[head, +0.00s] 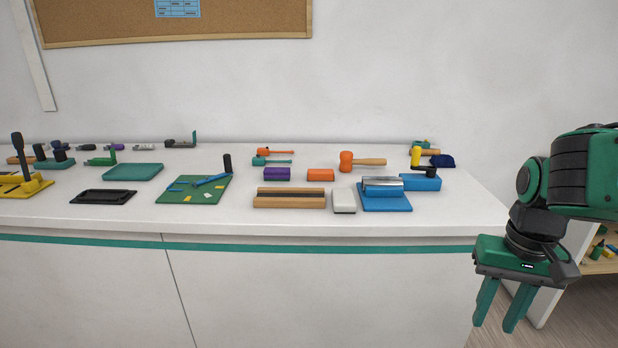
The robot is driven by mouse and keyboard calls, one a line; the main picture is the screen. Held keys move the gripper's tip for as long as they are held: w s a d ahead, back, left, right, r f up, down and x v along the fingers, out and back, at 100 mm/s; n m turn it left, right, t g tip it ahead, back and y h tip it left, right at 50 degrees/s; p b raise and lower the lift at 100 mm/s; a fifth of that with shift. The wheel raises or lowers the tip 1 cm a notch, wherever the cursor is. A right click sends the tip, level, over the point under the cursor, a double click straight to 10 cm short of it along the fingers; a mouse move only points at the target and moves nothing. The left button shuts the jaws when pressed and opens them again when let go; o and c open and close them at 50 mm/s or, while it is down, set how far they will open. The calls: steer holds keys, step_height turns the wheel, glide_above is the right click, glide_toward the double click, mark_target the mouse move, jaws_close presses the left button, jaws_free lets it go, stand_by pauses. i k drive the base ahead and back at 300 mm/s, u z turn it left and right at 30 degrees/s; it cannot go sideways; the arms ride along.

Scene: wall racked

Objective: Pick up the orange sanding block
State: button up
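The orange sanding block (320,175) lies on the white counter as a small orange block, right of a purple block (276,174) and behind a wooden piece with a dark groove (290,198). My gripper (496,316) hangs at the right, in front of the counter's right end and below its top. Its two green fingers point down and are apart, with nothing between them. It is well away from the orange block.
A blue base with a metal roller (384,194), a white block (344,201) and an orange mallet (360,161) stand near the orange block. A green board (194,189) lies to the left. Bare counter (440,208) shows at the front right.

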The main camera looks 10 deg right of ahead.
mark_target(313, 175)
steer(key=z, duration=0.05)
steer(key=i, duration=1.4)
steer(key=z, duration=0.05)
